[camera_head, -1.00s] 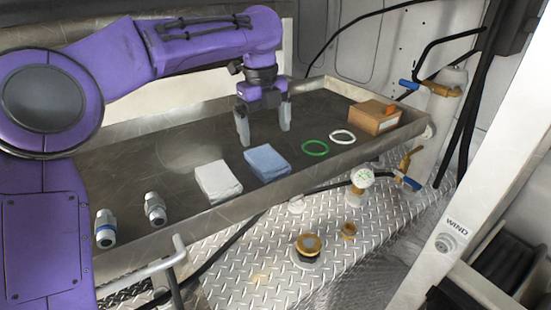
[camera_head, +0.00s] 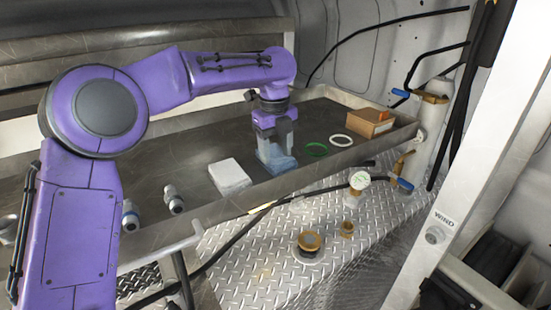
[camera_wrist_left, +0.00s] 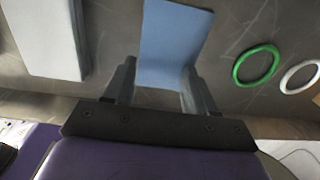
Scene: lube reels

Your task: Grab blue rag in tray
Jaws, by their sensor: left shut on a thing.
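The blue rag (camera_head: 284,163) lies in the metal tray (camera_head: 155,158), near its front wall. My left gripper (camera_head: 276,160) is down at the rag with its fingers shut on it. In the left wrist view the blue rag (camera_wrist_left: 174,45) reaches between the two fingers (camera_wrist_left: 160,95), and its near part is pinched there. The fingers hide part of the rag in the head view. My right gripper is in neither view.
A green ring (camera_head: 316,150), a white ring (camera_head: 341,140) and a cardboard box (camera_head: 369,122) are to the right. Two metal fittings (camera_head: 173,199) lie at the left front. The tray's back middle is clear.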

